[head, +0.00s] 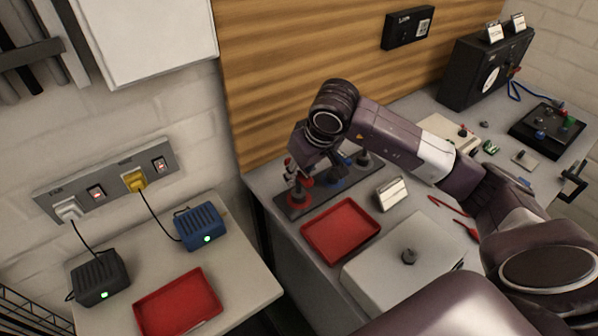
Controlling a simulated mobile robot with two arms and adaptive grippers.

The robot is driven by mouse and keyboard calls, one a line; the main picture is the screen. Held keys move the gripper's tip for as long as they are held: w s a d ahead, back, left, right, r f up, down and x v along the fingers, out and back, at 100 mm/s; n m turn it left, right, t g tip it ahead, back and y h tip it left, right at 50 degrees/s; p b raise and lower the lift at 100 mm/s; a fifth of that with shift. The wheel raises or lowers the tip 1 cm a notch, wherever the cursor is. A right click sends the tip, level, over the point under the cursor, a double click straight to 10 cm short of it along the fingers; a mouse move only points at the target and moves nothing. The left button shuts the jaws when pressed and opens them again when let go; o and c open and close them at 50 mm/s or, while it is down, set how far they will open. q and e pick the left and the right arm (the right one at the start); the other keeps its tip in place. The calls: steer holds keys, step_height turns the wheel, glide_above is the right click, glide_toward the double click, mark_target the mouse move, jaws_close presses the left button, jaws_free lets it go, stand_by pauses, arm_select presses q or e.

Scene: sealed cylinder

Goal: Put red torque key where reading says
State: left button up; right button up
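The red torque key (300,194) stands in a dark rack (320,197) on the grey bench, with a blue key (337,175) and a black key (364,160) beside it. My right gripper (292,168) is at the top of the red key, reaching down from the right. Its fingers are small and partly hidden, so I cannot tell whether they grip the key. A dark box with a dial (490,76) stands at the back right. A small display (408,27) hangs on the wooden panel. Its text is too small to read surely. My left gripper is out of view.
A red tray (341,231) lies in front of the rack. Another red tray (178,304) lies on the left table, near a blue box (201,226) and a black box (98,277), both with green lights. A white card (392,193) and a pale case (395,275) stand near the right arm.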

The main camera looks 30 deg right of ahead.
steer(key=shift+r, duration=0.3)
steer(key=b+v, duration=0.2)
steer(key=v, duration=0.9)
steer(key=shift+s+r, duration=0.2)
steer(key=shift+r, duration=0.1)
